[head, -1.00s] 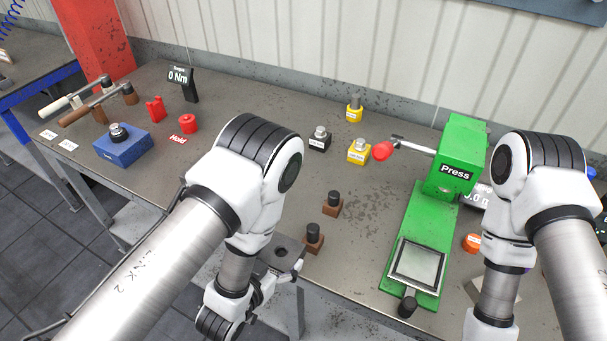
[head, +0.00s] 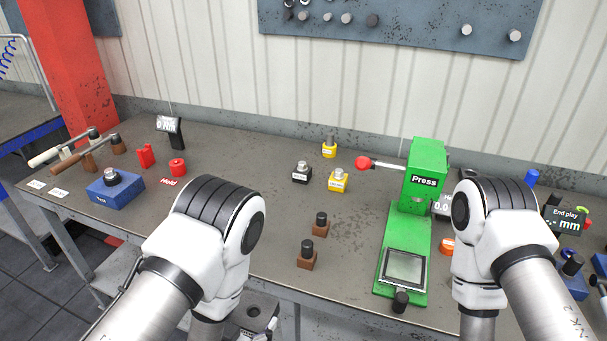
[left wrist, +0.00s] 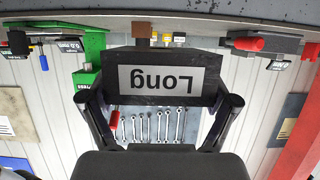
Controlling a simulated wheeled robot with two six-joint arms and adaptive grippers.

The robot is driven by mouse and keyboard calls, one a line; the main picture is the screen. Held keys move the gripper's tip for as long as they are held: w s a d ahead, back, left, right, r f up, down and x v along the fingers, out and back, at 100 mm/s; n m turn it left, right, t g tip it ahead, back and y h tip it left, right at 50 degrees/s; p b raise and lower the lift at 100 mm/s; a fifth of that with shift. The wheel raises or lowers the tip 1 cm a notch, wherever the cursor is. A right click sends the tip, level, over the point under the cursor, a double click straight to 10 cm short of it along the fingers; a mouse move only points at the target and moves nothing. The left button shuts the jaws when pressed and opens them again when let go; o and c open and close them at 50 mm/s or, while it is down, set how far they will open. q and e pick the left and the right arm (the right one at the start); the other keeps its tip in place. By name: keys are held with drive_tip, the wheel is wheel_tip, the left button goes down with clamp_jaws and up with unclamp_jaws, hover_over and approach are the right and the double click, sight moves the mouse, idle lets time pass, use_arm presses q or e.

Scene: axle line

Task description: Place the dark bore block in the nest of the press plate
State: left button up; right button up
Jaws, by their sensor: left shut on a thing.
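The dark bore block (head: 254,311) shows at the bottom of the head view, in front of the bench's front edge, with a round hole in its top. In the left wrist view the dark block (left wrist: 195,59) bears a "Long" label, upside down in the picture. My left gripper (left wrist: 160,103) is shut on it, one finger at each side. The green press (head: 424,165) stands on the bench to the right. Its press plate (head: 404,266) has a light, square framed nest, which looks empty. My right arm shows at the right, but its gripper is out of view.
Two brown blocks with black pegs (head: 307,254) stand between the held block and the press. Yellow blocks (head: 338,181) and a black block (head: 301,173) lie behind. The red-knobbed press lever (head: 363,163) sticks out left. A blue fixture (head: 116,190) stands far left.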

use_arm(q)
drive_tip(key=w+b, duration=0.1)
drive_tip(key=w+f+b, duration=0.1)
drive_tip(key=shift+w+a+f+b, duration=0.2)
drive_tip(key=shift+w+a+b, duration=0.05)
drive_tip(key=shift+a+b, duration=0.15)
drive_tip(key=w+a+f+n+y+b, duration=0.1)
drive_tip(key=a+f+n+y+b, duration=0.2)
drive_tip(key=a, duration=0.4)
drive_tip(key=shift+w+a+n+t+y+b, duration=0.15)
drive_tip(key=shift+a+n+t+y+b, duration=0.25)
drive_tip(key=shift+y+b, duration=0.5)
